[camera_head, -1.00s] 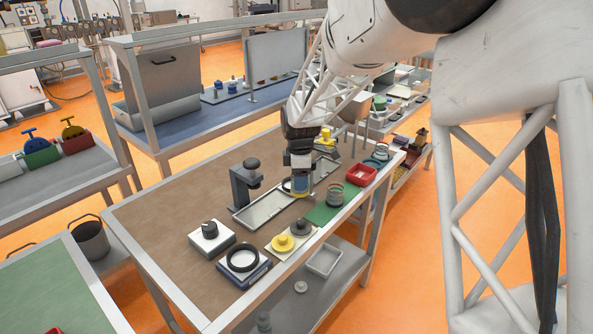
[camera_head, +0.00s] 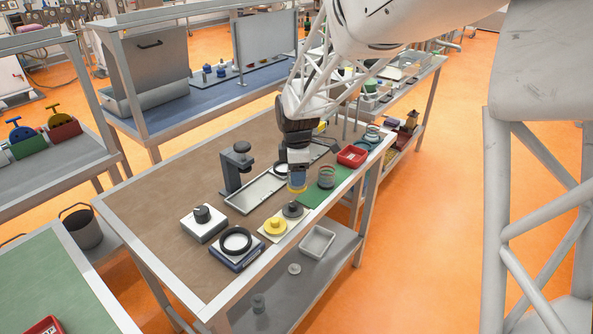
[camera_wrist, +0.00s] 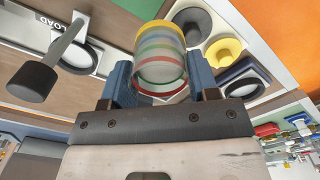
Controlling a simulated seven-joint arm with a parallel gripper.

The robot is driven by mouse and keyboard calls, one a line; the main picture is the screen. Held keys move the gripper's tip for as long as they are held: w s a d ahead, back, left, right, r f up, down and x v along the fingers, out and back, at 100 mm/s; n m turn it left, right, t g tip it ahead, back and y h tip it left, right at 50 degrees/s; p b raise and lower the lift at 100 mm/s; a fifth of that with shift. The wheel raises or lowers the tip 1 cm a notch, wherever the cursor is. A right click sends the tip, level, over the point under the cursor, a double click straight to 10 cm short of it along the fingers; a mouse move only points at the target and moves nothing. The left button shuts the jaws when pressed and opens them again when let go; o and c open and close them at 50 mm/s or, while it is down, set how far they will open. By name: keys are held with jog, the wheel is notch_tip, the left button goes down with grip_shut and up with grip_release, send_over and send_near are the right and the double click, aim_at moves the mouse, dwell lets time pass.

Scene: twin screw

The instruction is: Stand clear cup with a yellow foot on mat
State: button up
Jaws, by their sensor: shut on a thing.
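The clear cup with a yellow foot (camera_wrist: 160,58) is between the blue fingers of my gripper (camera_wrist: 160,88) in the wrist view. Its yellow end points away from the gripper and a red band is at the near end. In the head view my gripper (camera_head: 297,178) is shut on the cup (camera_head: 298,187), yellow end down. The cup is left of a green mat (camera_head: 311,197); whether it overlaps the mat's edge, or its height above the table, I cannot tell. Another clear banded cup (camera_head: 326,178) stands on the mat's right part.
A dark round weight (camera_head: 292,210) and a yellow disc (camera_head: 275,226) stand in front of my gripper. A shallow tray (camera_head: 246,202) and a grey stand (camera_head: 237,166) are to the left, a black ring (camera_head: 235,242) nearer. A red bin (camera_head: 352,156) is beyond the mat.

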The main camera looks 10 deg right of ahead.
dwell(0.4)
jog(key=d, duration=0.1)
jog(key=w+d, duration=0.1)
jog(key=d, duration=0.2)
jog(key=shift+w+d+f, duration=0.15)
jog(key=shift+w+d, duration=0.2)
jog(key=shift+f, duration=0.2)
jog(key=shift+f, duration=2.15)
jog(key=shift+f, duration=0.5)
dwell(1.0)
dwell(0.4)
jog(key=o, duration=1.4)
